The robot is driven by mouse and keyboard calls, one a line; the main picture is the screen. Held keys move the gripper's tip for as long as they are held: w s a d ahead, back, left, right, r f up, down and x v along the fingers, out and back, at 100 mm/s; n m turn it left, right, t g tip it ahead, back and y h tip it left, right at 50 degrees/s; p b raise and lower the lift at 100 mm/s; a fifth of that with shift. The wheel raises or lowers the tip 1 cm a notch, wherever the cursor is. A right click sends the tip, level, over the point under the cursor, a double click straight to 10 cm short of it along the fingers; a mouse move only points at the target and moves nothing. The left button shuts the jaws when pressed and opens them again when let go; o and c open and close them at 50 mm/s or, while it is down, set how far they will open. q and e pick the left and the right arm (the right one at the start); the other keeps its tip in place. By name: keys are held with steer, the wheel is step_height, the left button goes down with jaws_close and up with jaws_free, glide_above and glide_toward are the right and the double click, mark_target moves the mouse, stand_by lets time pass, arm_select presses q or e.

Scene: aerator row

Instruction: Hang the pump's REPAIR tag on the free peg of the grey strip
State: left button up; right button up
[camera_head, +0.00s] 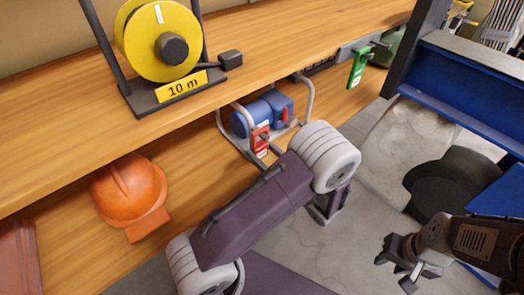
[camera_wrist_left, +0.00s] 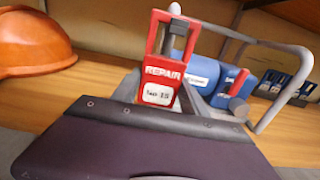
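The red REPAIR tag (camera_head: 260,141) hangs upright at the front of the blue pump (camera_head: 254,116), which sits in a grey tube frame. In the left wrist view the tag (camera_wrist_left: 160,75) is close, with a dark peg end in its opening. The grey strip (camera_head: 345,54) is on the shelf's front edge; a green tag (camera_head: 358,68) hangs from it, and a dark peg (camera_head: 380,44) to its right looks bare. My left arm reaches across below the pump; its fingers cannot be made out. My right gripper (camera_head: 396,267) is open and empty at lower right.
A yellow 10 m reel (camera_head: 160,40) stands on the wooden shelf (camera_head: 270,42). An orange helmet (camera_head: 128,190) is at the left, below the shelf. A blue beam (camera_head: 460,90) and a black round object (camera_head: 450,185) are at the right.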

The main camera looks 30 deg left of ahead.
arm_select(q)
steer(key=c, duration=0.5)
steer(key=shift+r+p, duration=0.85)
steer(key=shift+p, duration=0.2)
steer(key=shift+p+v, duration=0.9)
steer(key=shift+v, duration=3.35)
